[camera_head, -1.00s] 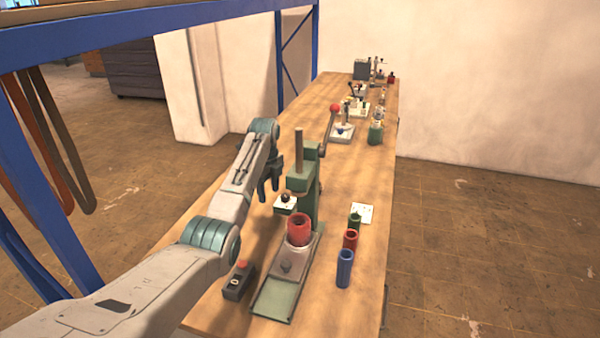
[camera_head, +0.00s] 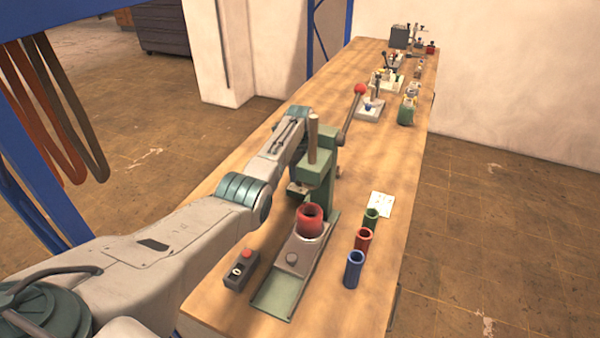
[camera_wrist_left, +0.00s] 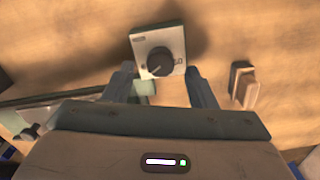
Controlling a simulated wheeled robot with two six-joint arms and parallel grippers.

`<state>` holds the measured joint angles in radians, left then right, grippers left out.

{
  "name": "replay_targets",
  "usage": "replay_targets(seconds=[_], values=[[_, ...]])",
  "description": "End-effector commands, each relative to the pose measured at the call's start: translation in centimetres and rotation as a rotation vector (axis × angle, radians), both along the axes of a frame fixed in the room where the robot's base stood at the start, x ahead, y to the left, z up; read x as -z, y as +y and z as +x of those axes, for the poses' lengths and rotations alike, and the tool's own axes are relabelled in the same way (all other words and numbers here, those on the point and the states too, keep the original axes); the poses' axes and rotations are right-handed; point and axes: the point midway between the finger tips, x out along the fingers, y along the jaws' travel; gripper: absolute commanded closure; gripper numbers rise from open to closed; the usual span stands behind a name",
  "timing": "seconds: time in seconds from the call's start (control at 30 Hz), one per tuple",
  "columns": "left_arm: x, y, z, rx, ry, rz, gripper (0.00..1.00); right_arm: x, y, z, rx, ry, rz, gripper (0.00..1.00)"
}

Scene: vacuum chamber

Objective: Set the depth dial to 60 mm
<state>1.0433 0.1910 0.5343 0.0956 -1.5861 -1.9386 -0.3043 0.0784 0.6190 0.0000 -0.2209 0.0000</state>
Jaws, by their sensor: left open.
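The depth dial is a black round knob (camera_wrist_left: 160,62) on a pale square plate (camera_wrist_left: 144,46), seen from above in the left wrist view. Dark print lies at its right, too small to read surely; a light mark shows at the knob's lower left. My left gripper (camera_wrist_left: 162,76) is open, its fingers on either side of the knob's near side and apart from it. In the head view the gripper is mostly hidden behind the green press (camera_head: 318,175). My right gripper is not in view.
A red cup (camera_head: 310,220) stands on the press base. A control box with a red button (camera_head: 241,270) is at its left. Blue (camera_head: 354,270), red (camera_head: 363,242) and green (camera_head: 371,219) tubes and a white card (camera_head: 381,204) are at the right. Bench wood between them is clear.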

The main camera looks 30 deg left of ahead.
Motion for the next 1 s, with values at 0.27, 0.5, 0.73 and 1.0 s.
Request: replay_targets(seconds=[0.27, 0.5, 0.73, 1.0], values=[[2.3, 0.0, 0.0, 0.001, 0.001, 0.0, 0.48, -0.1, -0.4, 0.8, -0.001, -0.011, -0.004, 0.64], [2.4, 0.0, 0.0, 0.001, -0.001, 0.0, 0.48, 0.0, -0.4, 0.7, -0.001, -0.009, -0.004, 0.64], [2.4, 0.0, 0.0, 0.001, -0.001, 0.0, 0.84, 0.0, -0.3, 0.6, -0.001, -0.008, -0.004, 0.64], [2.4, 0.0, 0.0, -0.011, -0.001, 0.0, 0.93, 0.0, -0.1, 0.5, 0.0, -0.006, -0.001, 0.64]])
